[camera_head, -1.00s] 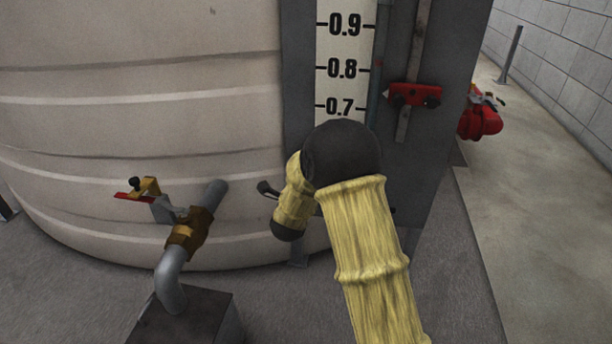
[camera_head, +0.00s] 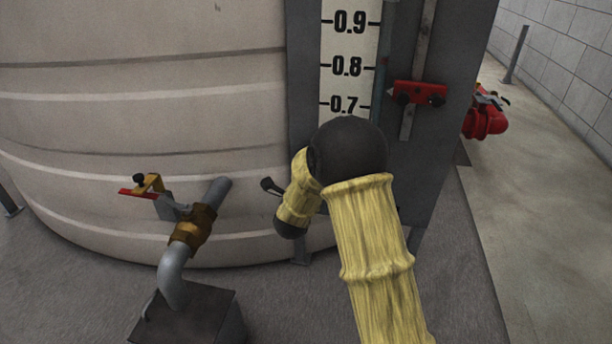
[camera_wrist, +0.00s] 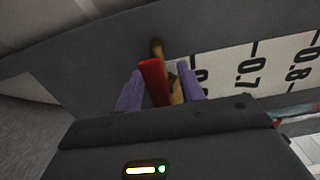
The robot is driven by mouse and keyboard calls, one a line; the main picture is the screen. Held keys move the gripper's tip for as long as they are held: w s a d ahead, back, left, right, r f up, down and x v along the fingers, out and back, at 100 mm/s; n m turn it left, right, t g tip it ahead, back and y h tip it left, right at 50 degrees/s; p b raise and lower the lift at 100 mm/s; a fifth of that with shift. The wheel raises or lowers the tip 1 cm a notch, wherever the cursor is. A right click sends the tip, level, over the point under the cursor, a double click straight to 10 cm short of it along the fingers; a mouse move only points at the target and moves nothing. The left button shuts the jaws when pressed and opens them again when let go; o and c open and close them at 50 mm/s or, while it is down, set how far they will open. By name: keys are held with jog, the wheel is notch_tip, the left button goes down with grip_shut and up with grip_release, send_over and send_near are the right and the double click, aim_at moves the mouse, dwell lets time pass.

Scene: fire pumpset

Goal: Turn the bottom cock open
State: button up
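In the wrist view, a cock with a flat red handle (camera_wrist: 153,80) and a brass-coloured body (camera_wrist: 177,90) sits beside the gauge scale, against the grey panel. My gripper (camera_wrist: 159,82) has its two purple fingers apart, one on each side of the red handle. The handle lies close to the left finger; I cannot tell whether either finger touches it. The brass body is partly hidden behind the handle and right finger. In the head view, my arm hides the gripper and this cock.
A pale ribbed tank (camera_head: 120,130) fills the left, with a pipe (camera_head: 173,275) and a red-handled valve (camera_head: 148,187) low in front. The gauge scale (camera_head: 347,65) stands on a grey panel (camera_head: 455,100) with a red pointer (camera_head: 420,93). Clear floor (camera_head: 510,220) lies to the right.

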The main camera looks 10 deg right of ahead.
jog(key=p+v, duration=0.5)
jog(key=v, duration=1.2)
jog(key=shift+s, duration=0.15)
jog(key=s+d+r+n+g+y+p, duration=0.3)
jog(key=s+d+r+n+g+p, duration=0.4)
jog(key=n, duration=0.4)
jog(key=s+d+r+n+g+y+p, duration=0.35)
jog(key=s+r+n+g+p, duration=0.4)
jog(key=s+n, duration=0.3)
notch_tip(320, 180, up, 37)
jog(key=w+p, duration=0.1)
jog(key=p, duration=3.7)
jog(key=shift+d+h, duration=0.25)
jog(key=shift+h, duration=0.2)
jog(key=shift+w+f, duration=0.1)
jog(key=shift+f, duration=0.1)
